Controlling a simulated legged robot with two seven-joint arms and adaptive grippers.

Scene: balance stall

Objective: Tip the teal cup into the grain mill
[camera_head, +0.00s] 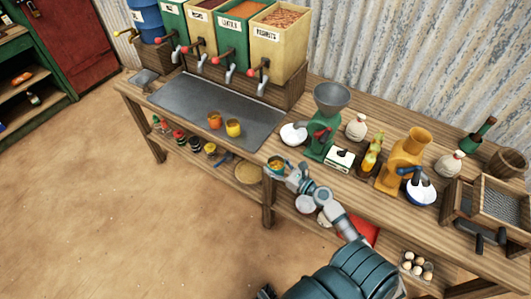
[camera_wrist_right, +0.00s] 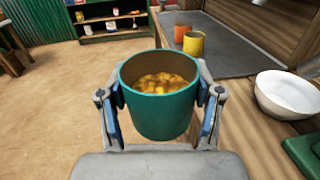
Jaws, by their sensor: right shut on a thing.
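The teal cup (camera_wrist_right: 158,112) is upright between the fingers of my right gripper (camera_wrist_right: 160,110) in the right wrist view, with yellow-orange pieces inside. In the head view my right gripper (camera_head: 279,168) holds the cup (camera_head: 275,163) at the front edge of the table. The gripper is shut on the cup. The green grain mill (camera_head: 321,132) with a grey funnel hopper (camera_head: 332,97) stands on the table, up and right of the cup. A second, yellow-orange mill (camera_head: 402,158) stands further right. My left gripper does not show.
A white bowl (camera_head: 293,134) sits beside the green mill, with a white box (camera_head: 340,158) on its other side. Orange (camera_head: 215,120) and yellow (camera_head: 233,128) cups stand on the grey mat (camera_head: 190,105). Dispensers (camera_head: 240,40) line the back.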

